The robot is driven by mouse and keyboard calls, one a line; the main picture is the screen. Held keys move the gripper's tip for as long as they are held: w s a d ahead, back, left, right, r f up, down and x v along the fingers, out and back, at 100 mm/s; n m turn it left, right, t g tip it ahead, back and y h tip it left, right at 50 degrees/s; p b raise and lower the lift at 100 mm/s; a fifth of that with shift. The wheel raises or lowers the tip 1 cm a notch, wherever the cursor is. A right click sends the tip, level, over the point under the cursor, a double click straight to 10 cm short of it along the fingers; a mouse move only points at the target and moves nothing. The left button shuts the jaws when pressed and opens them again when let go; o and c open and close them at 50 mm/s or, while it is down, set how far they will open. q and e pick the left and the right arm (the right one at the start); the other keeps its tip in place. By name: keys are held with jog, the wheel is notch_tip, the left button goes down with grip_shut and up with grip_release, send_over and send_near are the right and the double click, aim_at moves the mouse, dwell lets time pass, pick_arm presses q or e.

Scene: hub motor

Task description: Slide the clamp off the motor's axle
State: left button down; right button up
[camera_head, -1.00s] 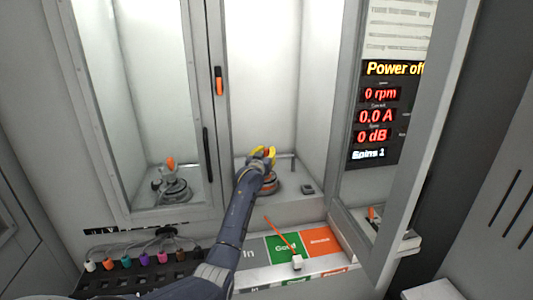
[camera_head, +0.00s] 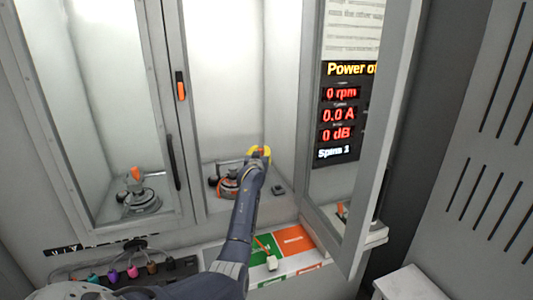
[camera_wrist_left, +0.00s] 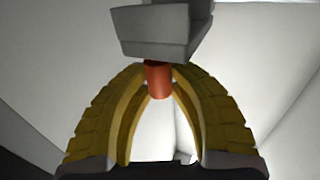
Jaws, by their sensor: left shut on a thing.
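The motor (camera_head: 228,187), a round grey body with an orange band, sits on the floor of the open middle chamber. My left gripper (camera_head: 259,153), with yellow fingers, is above and to the right of it. In the left wrist view the gripper (camera_wrist_left: 159,88) is shut on the red-orange handle of the clamp (camera_wrist_left: 160,32). The clamp's grey block stands beyond the fingertips, with white walls behind it. In the head view the clamp is too small and hidden to make out. No axle shows clearly. My right gripper is not in view.
A similar motor (camera_head: 138,198) with an orange-handled clamp stands behind the left glass door. The open door (camera_head: 375,140) stands at the right. Green and orange panels (camera_head: 294,240) and a white block with an orange stick (camera_head: 271,262) lie in front. The display (camera_head: 342,110) reads 0 rpm.

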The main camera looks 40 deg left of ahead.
pick_arm(q)
jog(key=c, duration=1.2)
grip_release()
jog(key=shift+w+d, duration=0.15)
jog(key=shift+d, duration=0.1)
jog(key=shift+s+d, duration=0.15)
jog(key=shift+s, duration=0.25)
jog(key=v, duration=1.1)
jog(key=shift+s+d+f, duration=0.1)
